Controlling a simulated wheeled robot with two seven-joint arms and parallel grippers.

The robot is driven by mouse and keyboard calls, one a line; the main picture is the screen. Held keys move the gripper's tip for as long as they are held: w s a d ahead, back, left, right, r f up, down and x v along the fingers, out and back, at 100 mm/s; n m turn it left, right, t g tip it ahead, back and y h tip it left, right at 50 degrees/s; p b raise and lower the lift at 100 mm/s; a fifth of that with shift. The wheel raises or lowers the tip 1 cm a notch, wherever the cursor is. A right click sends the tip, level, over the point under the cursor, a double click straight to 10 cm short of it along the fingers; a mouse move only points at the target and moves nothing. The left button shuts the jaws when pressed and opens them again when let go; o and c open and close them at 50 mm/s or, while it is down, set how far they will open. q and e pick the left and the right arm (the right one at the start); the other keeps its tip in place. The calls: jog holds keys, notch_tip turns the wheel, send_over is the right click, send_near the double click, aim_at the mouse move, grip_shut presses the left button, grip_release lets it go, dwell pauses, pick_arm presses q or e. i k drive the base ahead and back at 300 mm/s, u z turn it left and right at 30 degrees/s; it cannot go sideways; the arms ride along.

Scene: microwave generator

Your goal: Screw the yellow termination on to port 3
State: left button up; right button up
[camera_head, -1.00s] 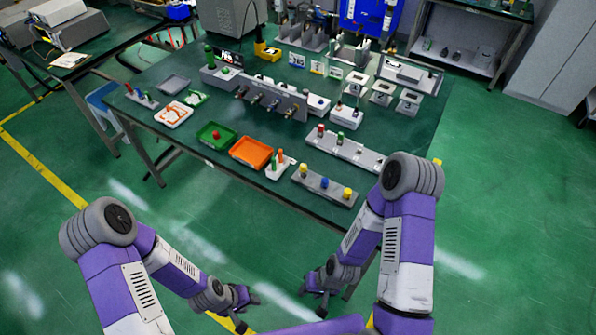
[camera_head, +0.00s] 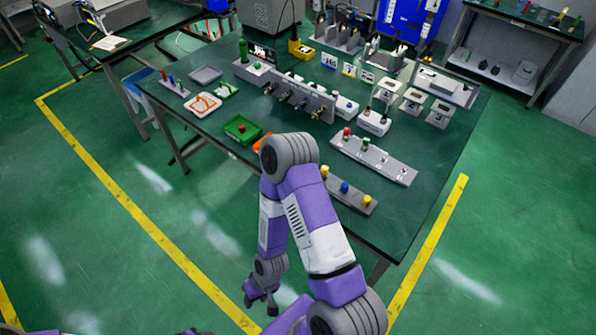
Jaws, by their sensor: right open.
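Yellow-topped pieces stand at the left end (camera_head: 325,171) and the right end (camera_head: 366,200) of a low grey rack on the table's front edge, with a blue-topped piece (camera_head: 344,187) between them. I cannot tell which yellow piece is the termination. A grey upright panel (camera_head: 302,94) with several protruding connectors stands mid-table; its port labels are too small to read. My right gripper (camera_head: 261,304) is open and empty, low in front of the table and well apart from the rack. My left gripper is out of view.
My right arm partly hides an orange tray (camera_head: 262,142). A green tray (camera_head: 241,129) is left of it. A longer grey rack (camera_head: 374,157) with red and green pieces stands behind the yellow-topped ones. The table's right front corner is bare.

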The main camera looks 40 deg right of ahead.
aim_at(325, 169)
jog(key=i, duration=0.85)
jog(key=z, duration=1.65)
